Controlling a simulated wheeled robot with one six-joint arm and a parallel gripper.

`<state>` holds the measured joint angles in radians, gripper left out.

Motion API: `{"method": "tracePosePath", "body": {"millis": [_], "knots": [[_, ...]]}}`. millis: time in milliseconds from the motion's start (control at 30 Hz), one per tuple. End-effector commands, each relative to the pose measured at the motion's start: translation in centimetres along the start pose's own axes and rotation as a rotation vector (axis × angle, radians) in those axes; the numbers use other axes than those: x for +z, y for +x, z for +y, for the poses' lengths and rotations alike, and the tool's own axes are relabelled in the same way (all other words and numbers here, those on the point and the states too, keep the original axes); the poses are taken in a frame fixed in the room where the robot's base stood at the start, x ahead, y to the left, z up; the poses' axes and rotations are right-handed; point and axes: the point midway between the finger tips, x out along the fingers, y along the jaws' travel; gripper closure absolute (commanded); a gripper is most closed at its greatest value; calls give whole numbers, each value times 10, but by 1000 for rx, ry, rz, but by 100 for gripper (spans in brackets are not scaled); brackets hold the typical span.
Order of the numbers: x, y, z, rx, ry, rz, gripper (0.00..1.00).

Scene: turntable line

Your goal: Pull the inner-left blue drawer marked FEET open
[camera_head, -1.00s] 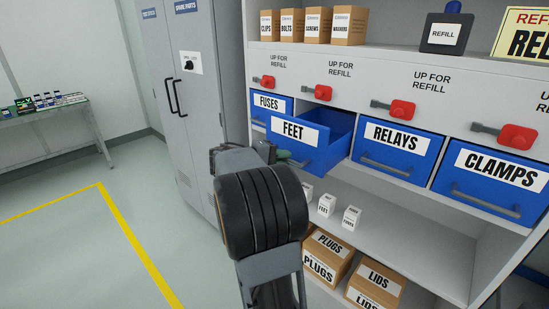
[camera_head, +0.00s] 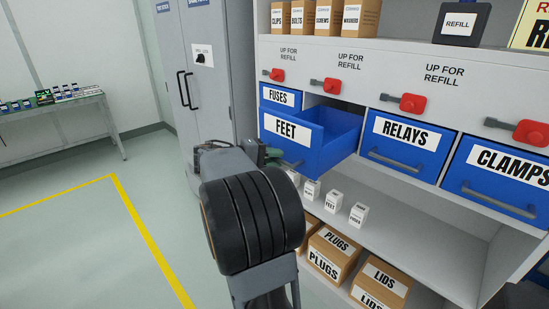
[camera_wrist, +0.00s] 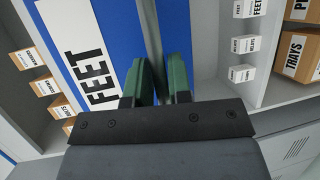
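The blue FEET drawer (camera_head: 322,153) is pulled well out of the shelf unit, and its open inside shows in the head view. Its front with the white FEET label (camera_wrist: 82,50) also fills the left middle of the wrist view. My gripper (camera_wrist: 160,82) has its two green fingers on either side of the drawer's grey bar handle (camera_wrist: 151,30), closed around it. In the head view my gripper (camera_head: 270,155) is at the lower left of the drawer front, and my wrist hides part of the handle.
Blue FUSES (camera_head: 281,97), RELAYS (camera_head: 405,143) and CLAMPS (camera_head: 498,180) drawers are shut. Red-ended levers (camera_head: 408,103) sit above the drawers. Small white boxes (camera_head: 333,200) stand on the shelf below. A grey cabinet (camera_head: 210,100) stands left; the floor in front is clear.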

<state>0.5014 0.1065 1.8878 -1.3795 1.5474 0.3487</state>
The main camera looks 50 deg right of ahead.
Motion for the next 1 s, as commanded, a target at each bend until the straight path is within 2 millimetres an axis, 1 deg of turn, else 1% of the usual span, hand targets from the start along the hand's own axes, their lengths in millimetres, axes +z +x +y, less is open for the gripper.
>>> {"method": "tracePosePath", "body": {"millis": [33,167,200,433,533,667,800,1000], "knots": [[0,0,0,0,0,1,76],[0,0,0,0,0,1,63],[0,0,0,0,0,2,62],[0,-2,0,0,-1,3,62],[-1,-9,0,-1,-1,5,62],[-1,-29,0,0,-1,7,62],[-1,-59,0,0,-2,8,62],[-1,-98,0,0,-1,7,62]]}}
